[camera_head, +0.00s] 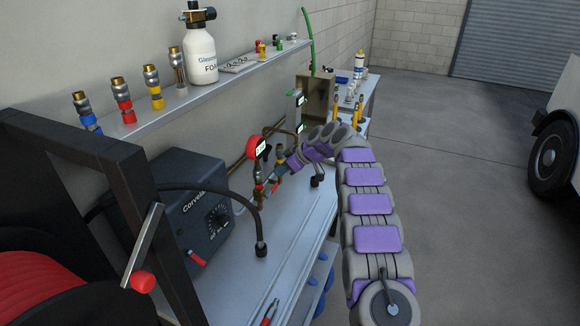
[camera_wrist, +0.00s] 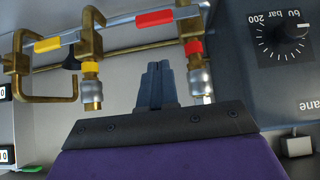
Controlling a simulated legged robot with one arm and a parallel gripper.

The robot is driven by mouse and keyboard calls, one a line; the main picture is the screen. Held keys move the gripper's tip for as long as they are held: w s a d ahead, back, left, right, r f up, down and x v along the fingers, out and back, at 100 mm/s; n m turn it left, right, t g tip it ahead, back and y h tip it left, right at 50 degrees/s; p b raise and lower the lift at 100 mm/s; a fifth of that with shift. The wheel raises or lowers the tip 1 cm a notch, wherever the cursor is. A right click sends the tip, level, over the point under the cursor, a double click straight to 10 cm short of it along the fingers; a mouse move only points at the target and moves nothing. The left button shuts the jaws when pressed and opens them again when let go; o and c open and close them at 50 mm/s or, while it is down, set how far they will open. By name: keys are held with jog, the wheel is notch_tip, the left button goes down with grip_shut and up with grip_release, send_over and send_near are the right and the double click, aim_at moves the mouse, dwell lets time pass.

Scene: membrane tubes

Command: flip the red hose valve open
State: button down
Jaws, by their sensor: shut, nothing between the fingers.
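The red hose valve handle (camera_wrist: 153,18) shows at the top of the wrist view, lying along a metal strip beside a brass valve body (camera_wrist: 188,30). A red-banded coupling (camera_wrist: 193,47) hangs from that body. A yellow handle (camera_wrist: 47,44) on another brass valve is to the left. My gripper (camera_wrist: 158,68) is shut and empty, its fingertips just below the red handle and between the two valves; contact is not visible. In the head view my gripper (camera_head: 279,172) is beside the brass fittings, and a small red piece (camera_head: 274,188) shows near it.
A dark pressure-washer box (camera_head: 180,205) with a dial and a black hose (camera_head: 262,220) stand on the bench (camera_head: 265,275) left of the arm. A red gauge (camera_head: 257,148) is close to the gripper. A shelf (camera_head: 150,110) holds couplings and a bottle.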

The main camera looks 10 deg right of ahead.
aim_at(272, 191)
jog(key=f, duration=0.1)
jog(key=f+b, duration=0.1)
jog(key=f, duration=0.1)
jog(key=w+f, duration=0.1)
jog(key=f, duration=0.1)
jog(key=shift+a+f, duration=0.25)
jog(key=shift+a, duration=0.15)
jog(key=shift+s+a, duration=0.1)
jog(key=shift+a, duration=0.1)
